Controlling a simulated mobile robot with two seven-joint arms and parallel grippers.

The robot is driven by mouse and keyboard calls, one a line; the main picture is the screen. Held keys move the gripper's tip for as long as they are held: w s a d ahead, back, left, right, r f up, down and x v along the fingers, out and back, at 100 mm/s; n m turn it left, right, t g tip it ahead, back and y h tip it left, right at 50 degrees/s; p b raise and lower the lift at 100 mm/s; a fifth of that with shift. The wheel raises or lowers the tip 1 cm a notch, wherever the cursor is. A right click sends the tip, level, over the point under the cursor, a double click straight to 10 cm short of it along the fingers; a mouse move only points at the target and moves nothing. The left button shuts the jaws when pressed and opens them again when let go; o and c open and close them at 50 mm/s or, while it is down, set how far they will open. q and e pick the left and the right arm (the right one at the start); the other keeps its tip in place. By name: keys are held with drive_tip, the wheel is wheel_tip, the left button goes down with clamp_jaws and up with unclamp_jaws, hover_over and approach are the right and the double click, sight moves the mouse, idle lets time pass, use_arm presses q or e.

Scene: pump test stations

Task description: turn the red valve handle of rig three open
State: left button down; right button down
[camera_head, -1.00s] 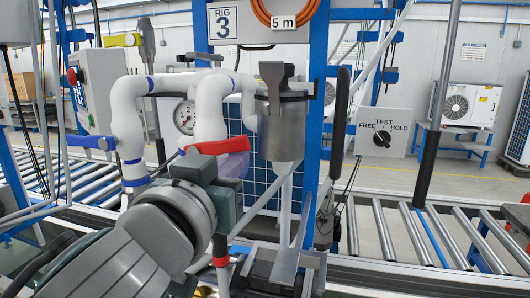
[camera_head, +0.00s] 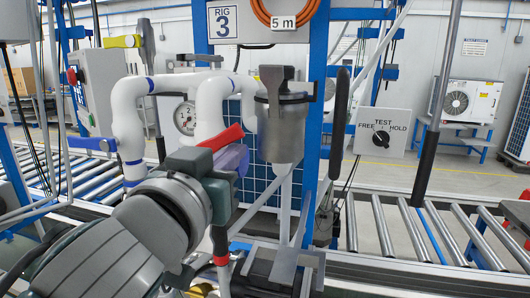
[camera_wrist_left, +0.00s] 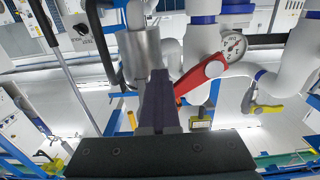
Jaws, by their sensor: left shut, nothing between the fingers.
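The red valve handle (camera_head: 223,138) of rig three sits on the white pipework, below the RIG 3 sign (camera_head: 222,21). It slants up to the right. In the left wrist view the red handle (camera_wrist_left: 201,77) runs from a round hub down to the finger. My left gripper (camera_head: 232,160) is shut and empty, its purple fingers just below and against or very close to the handle; contact is unclear. In the left wrist view the shut fingers (camera_wrist_left: 158,103) lie left of the handle's lower end. My right gripper is not in view.
A grey metal canister (camera_head: 281,130) hangs just right of the handle. A pressure gauge (camera_head: 185,117) is behind the white pipes (camera_head: 131,125). A FREE/TEST/HOLD switch box (camera_head: 382,132) is farther right. Roller conveyors (camera_head: 375,235) run behind. A yellow handle (camera_head: 122,41) is upper left.

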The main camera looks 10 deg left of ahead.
use_arm(q)
drive_tip(key=shift+a+r+p, duration=0.45)
drive_tip(key=shift+a+p, duration=0.05)
idle(0.7)
